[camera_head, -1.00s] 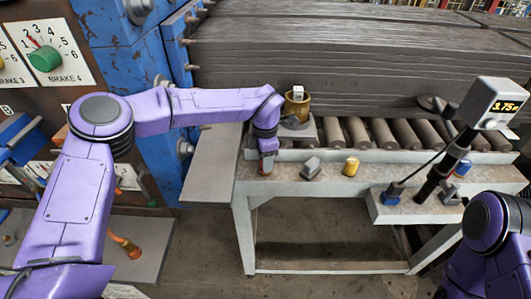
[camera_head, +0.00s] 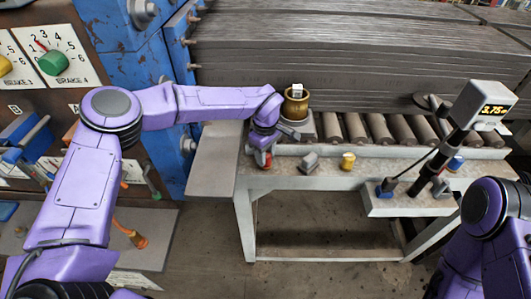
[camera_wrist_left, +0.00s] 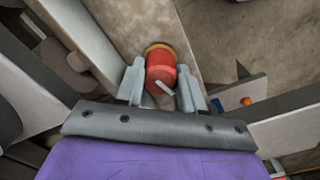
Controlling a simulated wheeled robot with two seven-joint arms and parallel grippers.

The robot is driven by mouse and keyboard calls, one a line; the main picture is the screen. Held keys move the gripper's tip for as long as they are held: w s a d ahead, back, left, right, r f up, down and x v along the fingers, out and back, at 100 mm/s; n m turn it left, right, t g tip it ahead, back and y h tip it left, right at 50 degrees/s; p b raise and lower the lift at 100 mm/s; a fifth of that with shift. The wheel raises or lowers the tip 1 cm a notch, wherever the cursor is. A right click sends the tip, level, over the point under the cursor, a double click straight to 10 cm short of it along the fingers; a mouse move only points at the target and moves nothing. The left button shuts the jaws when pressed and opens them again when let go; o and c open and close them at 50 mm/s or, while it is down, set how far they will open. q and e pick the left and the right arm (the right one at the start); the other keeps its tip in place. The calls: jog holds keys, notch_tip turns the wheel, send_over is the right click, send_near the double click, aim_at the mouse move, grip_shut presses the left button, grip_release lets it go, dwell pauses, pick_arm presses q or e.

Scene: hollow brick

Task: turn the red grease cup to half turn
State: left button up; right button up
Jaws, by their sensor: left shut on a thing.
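The red grease cup (camera_head: 262,160) sits at the left end of the bench's front ledge, partly hidden by my left gripper (camera_head: 263,152) in the head view. In the left wrist view the red cup (camera_wrist_left: 160,66) has a yellowish rim at its far end and a short white mark on its near face. My left gripper (camera_wrist_left: 162,80) has one grey finger on each side of the cup and is shut on it. The mark points down to the right in that view. My right arm shows at the lower right of the head view, but its gripper is out of view.
A brass pot (camera_head: 296,105) stands behind my left wrist. A display reading 3.75 (camera_head: 487,105) is on a post at the right. Rollers (camera_head: 380,127) lie behind.

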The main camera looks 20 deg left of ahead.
pick_arm(q)
jog(key=shift+m, duration=1.6)
jog(key=o, duration=1)
jog(key=shift+o, duration=0.2)
